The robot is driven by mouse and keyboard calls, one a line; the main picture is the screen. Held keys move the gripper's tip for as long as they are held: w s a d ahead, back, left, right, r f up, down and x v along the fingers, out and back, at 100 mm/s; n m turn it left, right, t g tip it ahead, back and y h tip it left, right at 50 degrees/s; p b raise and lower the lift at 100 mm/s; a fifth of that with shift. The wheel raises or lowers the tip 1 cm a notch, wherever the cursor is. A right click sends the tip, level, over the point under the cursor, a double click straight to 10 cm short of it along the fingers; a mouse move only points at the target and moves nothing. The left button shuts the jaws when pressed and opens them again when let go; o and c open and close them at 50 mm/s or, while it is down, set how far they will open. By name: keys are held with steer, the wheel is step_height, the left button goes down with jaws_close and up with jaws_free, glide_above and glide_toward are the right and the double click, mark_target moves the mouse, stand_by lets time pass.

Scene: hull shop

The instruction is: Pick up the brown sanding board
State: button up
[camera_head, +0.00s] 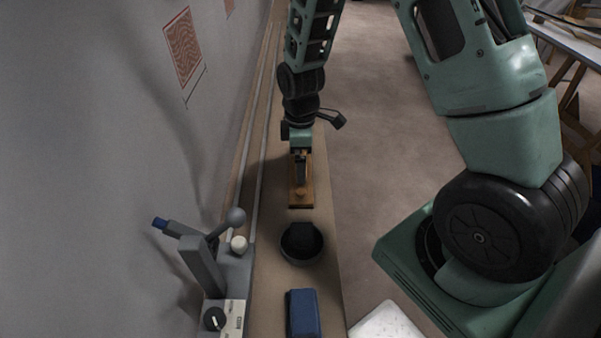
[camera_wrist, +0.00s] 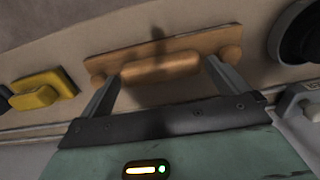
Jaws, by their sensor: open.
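The brown sanding board (camera_head: 302,203) lies lengthwise on the narrow tan ledge, under my gripper (camera_head: 300,165) in the head view. In the wrist view the sanding board (camera_wrist: 205,41) is a flat wooden strip with a thick rounded grip in the middle and a round knob at each end. My gripper (camera_wrist: 160,85) is open, with one finger towards each end of the rounded grip. I cannot tell whether the fingers touch the board. In the head view my arm and gripper hide the far part of the board.
A round black bowl-like thing (camera_head: 302,258) and a blue block (camera_head: 302,312) stand nearer on the ledge (camera_head: 265,285). A grey lever fixture (camera_head: 204,265) is at the left. A yellow block (camera_wrist: 44,92) lies beside the board in the wrist view. A grey wall (camera_head: 90,150) bounds the left.

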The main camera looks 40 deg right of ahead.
steer(key=shift+f, duration=0.5)
steer(key=c, duration=0.9)
steer(key=shift+r, duration=0.1)
step_height(320, 180, up, 10)
steer(key=shift+p, duration=1.1)
steer(key=shift+o, duration=1.4)
